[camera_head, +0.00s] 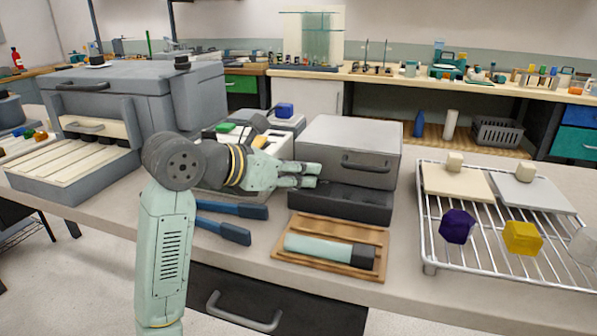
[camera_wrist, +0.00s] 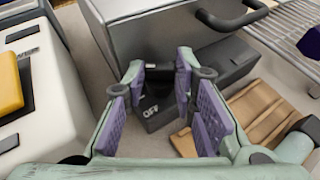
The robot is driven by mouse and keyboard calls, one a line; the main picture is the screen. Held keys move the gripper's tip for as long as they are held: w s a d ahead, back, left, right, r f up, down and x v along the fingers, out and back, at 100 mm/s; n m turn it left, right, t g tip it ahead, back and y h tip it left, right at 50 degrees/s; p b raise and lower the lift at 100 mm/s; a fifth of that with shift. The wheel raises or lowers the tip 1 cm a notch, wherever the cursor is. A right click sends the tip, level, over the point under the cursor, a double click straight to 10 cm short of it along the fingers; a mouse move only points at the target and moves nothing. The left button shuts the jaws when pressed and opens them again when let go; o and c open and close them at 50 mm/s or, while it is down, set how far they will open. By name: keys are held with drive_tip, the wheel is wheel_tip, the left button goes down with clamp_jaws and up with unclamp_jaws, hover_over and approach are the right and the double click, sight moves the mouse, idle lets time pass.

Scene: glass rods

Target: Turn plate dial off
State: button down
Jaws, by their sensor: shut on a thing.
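The plate dial (camera_wrist: 155,88) is a dark knob on a small dark block beside the grey box, in the wrist view. White "OFF" lettering (camera_wrist: 151,111) shows on the block in front of it. My gripper (camera_wrist: 160,74) has its purple-padded fingertips on both sides of the knob and is shut on it. The fingers partly cover the dial, so its exact angle cannot be told. In the head view my gripper (camera_head: 313,176) reaches rightward to the left front of the grey box (camera_head: 345,140); the dial is hidden there.
The box has a dark handle (camera_head: 368,163) and a dark base (camera_head: 340,205). A wooden tray (camera_head: 285,252) with a pale green cylinder (camera_head: 318,247) lies in front. Blue-handled tools (camera_head: 222,231) lie left. A wire rack (camera_head: 430,245) stands right. A white device (camera_wrist: 32,85) is close left.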

drive_tip(key=n+t+y+b, duration=0.3)
drive_tip(key=shift+s+d+f+n+y+b, duration=0.15)
drive_tip(key=shift+s+d+n+y+b, duration=0.15)
drive_tip(key=shift+n+b, duration=0.1)
drive_tip(key=shift+d+n+t+y+b, duration=0.25)
drive_tip(key=shift+n+t+y+b, duration=0.25)
drive_tip(key=shift+n+y+b, duration=0.6)
drive_tip(key=shift+n+y, duration=0.3)
drive_tip(key=shift+r, duration=0.2)
drive_tip(key=c, duration=1.6)
unclamp_jaws()
drive_tip(key=shift+s, duration=0.15)
drive_tip(key=v, duration=1.2)
